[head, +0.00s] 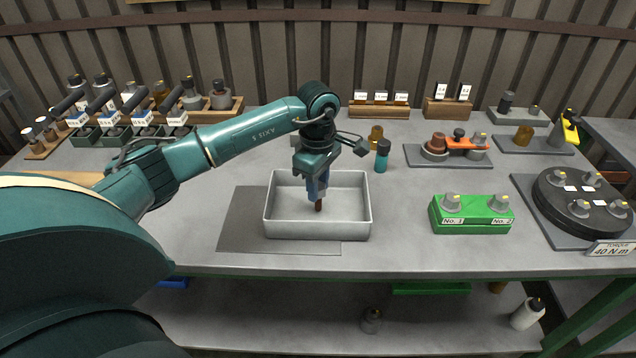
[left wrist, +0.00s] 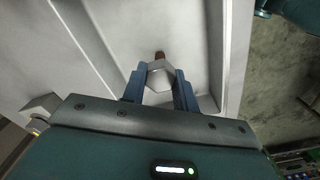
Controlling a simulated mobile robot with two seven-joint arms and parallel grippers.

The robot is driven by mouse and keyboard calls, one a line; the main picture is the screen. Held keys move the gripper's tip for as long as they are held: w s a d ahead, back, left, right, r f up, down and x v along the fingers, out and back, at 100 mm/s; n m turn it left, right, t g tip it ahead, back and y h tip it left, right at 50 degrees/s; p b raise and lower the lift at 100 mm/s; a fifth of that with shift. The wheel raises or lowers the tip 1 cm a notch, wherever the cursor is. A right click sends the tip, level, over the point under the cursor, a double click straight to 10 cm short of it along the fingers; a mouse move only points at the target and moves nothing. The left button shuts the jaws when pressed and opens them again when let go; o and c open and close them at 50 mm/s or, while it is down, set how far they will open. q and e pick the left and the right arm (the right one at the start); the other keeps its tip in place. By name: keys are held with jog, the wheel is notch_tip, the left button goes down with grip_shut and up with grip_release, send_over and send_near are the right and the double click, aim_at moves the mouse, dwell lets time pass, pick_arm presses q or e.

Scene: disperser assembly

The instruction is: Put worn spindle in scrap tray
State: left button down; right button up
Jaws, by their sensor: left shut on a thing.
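The worn spindle (head: 319,206) shows a brown lower end under my left gripper (head: 318,193) in the head view. In the left wrist view its grey hexagonal part (left wrist: 158,78) sits between the two blue fingers, with the brown end beyond it. My left gripper is shut on it, pointing down inside the walls of the light grey scrap tray (head: 318,226). I cannot tell whether the spindle's tip touches the tray floor. The fingers hide part of the spindle. My right gripper is not in view.
A dark mat (head: 240,215) lies under and left of the tray. A green block (head: 470,215) with grey parts stands to the right. A teal bottle (head: 382,158) and an amber piece (head: 376,135) stand behind the tray. A round dark turntable (head: 580,200) is at far right.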

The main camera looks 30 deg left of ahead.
pick_arm(q)
jog(key=shift+f, duration=0.15)
jog(key=c, duration=1.1)
grip_release()
